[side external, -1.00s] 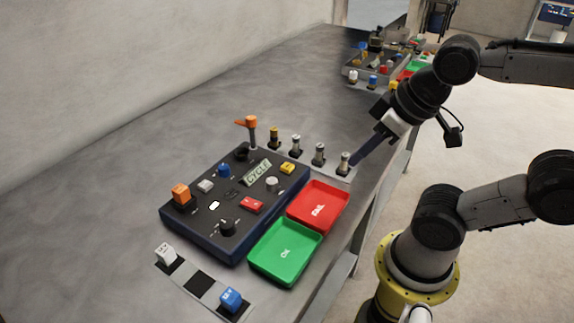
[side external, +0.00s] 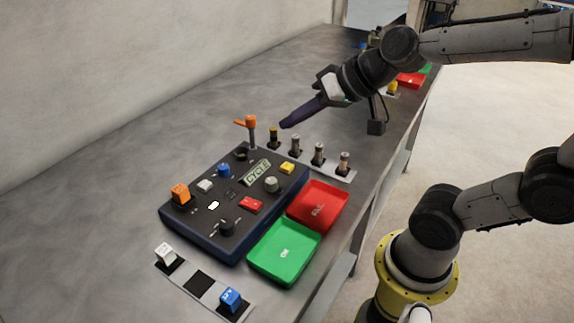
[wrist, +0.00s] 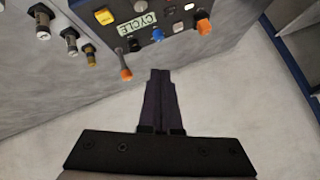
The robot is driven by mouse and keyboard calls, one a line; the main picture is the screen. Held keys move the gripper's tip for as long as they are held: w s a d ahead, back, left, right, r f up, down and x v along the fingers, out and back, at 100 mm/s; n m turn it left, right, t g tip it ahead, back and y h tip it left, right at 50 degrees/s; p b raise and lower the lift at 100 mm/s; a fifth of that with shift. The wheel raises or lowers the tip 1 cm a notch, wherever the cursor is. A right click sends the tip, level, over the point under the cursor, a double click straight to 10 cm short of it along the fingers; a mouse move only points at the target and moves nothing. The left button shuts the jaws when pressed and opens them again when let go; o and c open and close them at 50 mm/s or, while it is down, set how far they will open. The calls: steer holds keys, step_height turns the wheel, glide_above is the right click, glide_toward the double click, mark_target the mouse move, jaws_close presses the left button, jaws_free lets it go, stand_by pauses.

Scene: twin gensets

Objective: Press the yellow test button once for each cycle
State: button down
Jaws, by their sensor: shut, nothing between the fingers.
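The yellow test button (side external: 287,168) sits at the far right corner of the dark panel (side external: 190,228) in the side view, beside the CYCLE label (side external: 257,172). It also shows in the wrist view (wrist: 104,16), near the top. My gripper (side external: 285,124) is shut and empty, its fingertips in the air above the row of cylinders, near the orange-topped lever and apart from the yellow button. In the wrist view the closed fingers (wrist: 160,75) point toward the panel's edge.
A red tray (side external: 318,206) and a green tray (side external: 284,252) lie to the right. A white cube (side external: 166,253) and a blue cube (side external: 231,298) sit in front.

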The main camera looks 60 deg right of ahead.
mark_target(291, 168)
steer(key=w+d+f+m+h, duration=0.1)
steer(key=w+d+f+m, duration=0.2)
steer(key=d+f, duration=0.1)
steer(key=shift+w+d+m, duration=0.3)
steer(key=shift+w+d, duration=0.05)
steer(key=shift+d, duration=0.25)
steer(key=shift+f, duration=4.35)
steer(key=shift+f, duration=0.15)
steer(key=shift+f, duration=0.3)
